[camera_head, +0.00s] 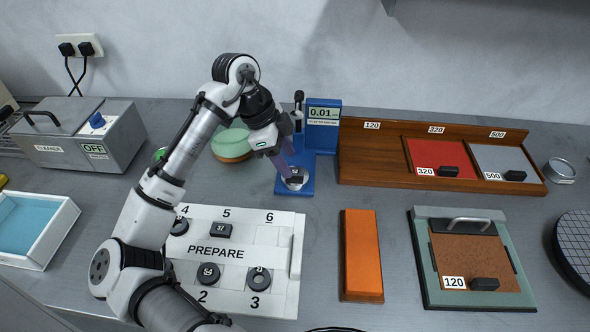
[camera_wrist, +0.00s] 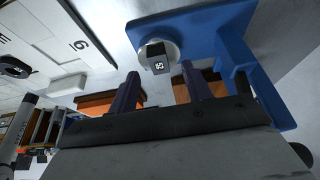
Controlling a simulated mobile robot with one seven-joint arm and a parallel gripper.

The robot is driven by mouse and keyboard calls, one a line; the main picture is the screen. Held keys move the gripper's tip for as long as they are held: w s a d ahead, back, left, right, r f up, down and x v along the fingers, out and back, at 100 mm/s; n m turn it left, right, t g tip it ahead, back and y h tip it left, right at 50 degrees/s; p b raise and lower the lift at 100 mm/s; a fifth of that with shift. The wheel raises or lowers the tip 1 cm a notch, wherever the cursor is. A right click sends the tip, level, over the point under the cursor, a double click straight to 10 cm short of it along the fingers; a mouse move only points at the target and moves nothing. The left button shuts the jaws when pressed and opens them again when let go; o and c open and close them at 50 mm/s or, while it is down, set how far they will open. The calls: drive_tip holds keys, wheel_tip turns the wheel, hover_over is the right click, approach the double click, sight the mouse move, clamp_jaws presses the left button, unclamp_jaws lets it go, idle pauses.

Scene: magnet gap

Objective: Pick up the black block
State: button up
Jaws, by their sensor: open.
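A small black block (camera_head: 296,175) with a white number label sits on the round metal plate of the blue gauge stand (camera_head: 309,190). In the wrist view the block (camera_wrist: 157,58) lies on the round plate just beyond my fingertips, roughly between their lines. My gripper (camera_head: 287,165) is open, pointing down at the stand from the upper left. In the wrist view its two purple fingers (camera_wrist: 161,78) are apart with nothing between them. I cannot tell the exact gap from fingertips to block.
The gauge display (camera_head: 323,112) reads 0.01 and rises behind the plate. The white PREPARE board (camera_head: 250,272) holds several black pieces. A wooden rack (camera_head: 365,165) with more black blocks stands right. An orange bar (camera_head: 362,250) lies in front; grey table shows between.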

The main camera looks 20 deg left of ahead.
sight(295, 174)
drive_tip(key=shift+x, duration=1.4)
drive_tip(key=shift+s+d, duration=0.1)
clamp_jaws()
drive_tip(key=shift+r, duration=0.1)
